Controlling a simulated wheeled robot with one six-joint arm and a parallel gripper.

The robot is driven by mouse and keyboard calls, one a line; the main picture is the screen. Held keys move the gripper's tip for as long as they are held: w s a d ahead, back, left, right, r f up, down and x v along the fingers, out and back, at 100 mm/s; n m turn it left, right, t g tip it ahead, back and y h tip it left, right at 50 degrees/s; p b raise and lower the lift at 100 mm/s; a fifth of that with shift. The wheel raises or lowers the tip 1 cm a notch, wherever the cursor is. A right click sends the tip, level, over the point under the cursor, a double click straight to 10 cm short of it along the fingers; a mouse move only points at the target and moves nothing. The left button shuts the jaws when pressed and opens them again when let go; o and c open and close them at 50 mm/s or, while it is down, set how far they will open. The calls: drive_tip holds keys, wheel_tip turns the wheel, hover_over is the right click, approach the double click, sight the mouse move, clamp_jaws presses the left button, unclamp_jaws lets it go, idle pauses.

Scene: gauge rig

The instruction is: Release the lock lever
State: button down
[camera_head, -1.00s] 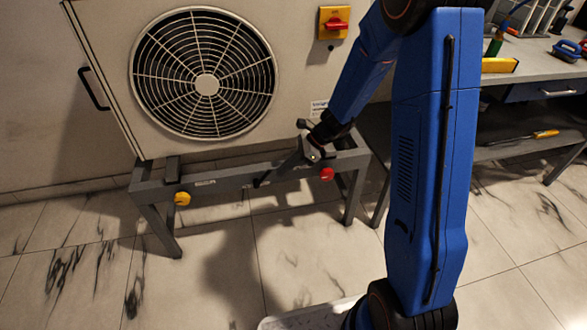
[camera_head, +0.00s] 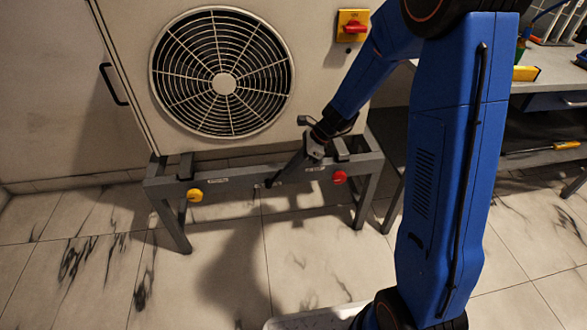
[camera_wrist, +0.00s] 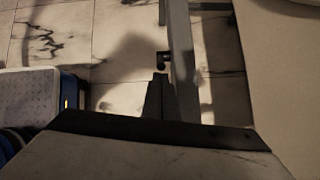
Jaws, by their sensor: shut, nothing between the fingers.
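A small black lever (camera_wrist: 163,58) with a rounded end sits at the frame's rail in the wrist view; I take it for the lock lever. In the head view its dark end (camera_head: 269,183) shows in front of the rail, between a yellow knob (camera_head: 195,195) and a red knob (camera_head: 340,177). My gripper (camera_head: 278,178) reaches down and left across the rail, its tips close by the lever. In the wrist view my gripper (camera_wrist: 160,77) is shut, with narrow dark fingers just below the lever end. I cannot tell whether they touch. The lever's pivot is not clear.
The grey steel frame (camera_head: 225,183) stands below a cabinet with a round fan grille (camera_head: 222,72). A red switch on a yellow plate (camera_head: 353,26) is above right. A workbench (camera_head: 560,65) stands at the right. The tiled floor in front is open.

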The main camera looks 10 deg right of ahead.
sight(281, 170)
drive_tip(key=shift+a+r+h, duration=0.7)
drive_tip(key=shift+a+h, duration=0.2)
drive_tip(key=shift+a, duration=0.05)
drive_tip(key=shift+a+r+h, duration=0.25)
drive_tip(key=shift+a+h, duration=0.2)
drive_tip(key=shift+h, duration=0.05)
drive_tip(key=shift+a+r+h, duration=0.2)
drive_tip(key=shift+a+h, duration=0.25)
drive_tip(key=shift+h, duration=0.05)
drive_tip(key=shift+a+r+h, duration=0.25)
drive_tip(key=shift+a+h, duration=0.7)
drive_tip(key=shift+a+r+h, duration=0.2)
drive_tip(key=shift+a+h, duration=0.7)
drive_tip(key=shift+h, duration=0.05)
drive_tip(key=a+f, duration=0.1)
drive_tip(key=a, duration=0.6)
drive_tip(key=shift+f, duration=0.35)
drive_tip(key=shift+s+a+f, duration=0.1)
drive_tip(key=shift+s, duration=0.05)
